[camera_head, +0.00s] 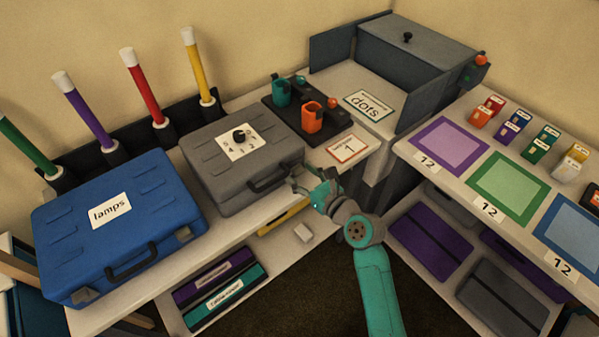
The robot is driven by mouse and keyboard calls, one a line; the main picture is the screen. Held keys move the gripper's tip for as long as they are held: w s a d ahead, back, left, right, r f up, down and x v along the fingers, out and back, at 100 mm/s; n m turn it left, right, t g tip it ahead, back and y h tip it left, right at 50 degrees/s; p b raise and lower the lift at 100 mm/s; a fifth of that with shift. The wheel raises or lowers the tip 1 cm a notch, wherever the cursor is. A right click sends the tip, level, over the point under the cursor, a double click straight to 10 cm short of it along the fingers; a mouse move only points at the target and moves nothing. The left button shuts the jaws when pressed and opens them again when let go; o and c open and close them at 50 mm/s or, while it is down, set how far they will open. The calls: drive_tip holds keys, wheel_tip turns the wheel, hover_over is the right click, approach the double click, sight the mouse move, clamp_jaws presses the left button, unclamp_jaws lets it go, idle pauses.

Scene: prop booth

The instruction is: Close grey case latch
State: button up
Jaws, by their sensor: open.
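The grey case (205,158) lies flat with its lid down on the white bench. A dial on a white numbered card (239,144) is on its lid, and a dark handle (268,182) is on its front. My gripper (298,178) is at the case's front right corner, just right of the handle. Its jaws are open with nothing seen between them. A latch is too small to make out, and the gripper covers part of that corner. I cannot tell whether the gripper touches the case.
A blue case (150,232) labelled "lamps" stands to the left. Behind right is a black rack (328,133) with teal and orange holders. A card marked 1 (346,149) lies right of the grey case. Colored batons stand behind. Cases fill lower shelves; floor between benches is open.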

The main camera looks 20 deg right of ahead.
drive_tip(key=v, duration=1.1)
drive_tip(key=shift+r, duration=0.1)
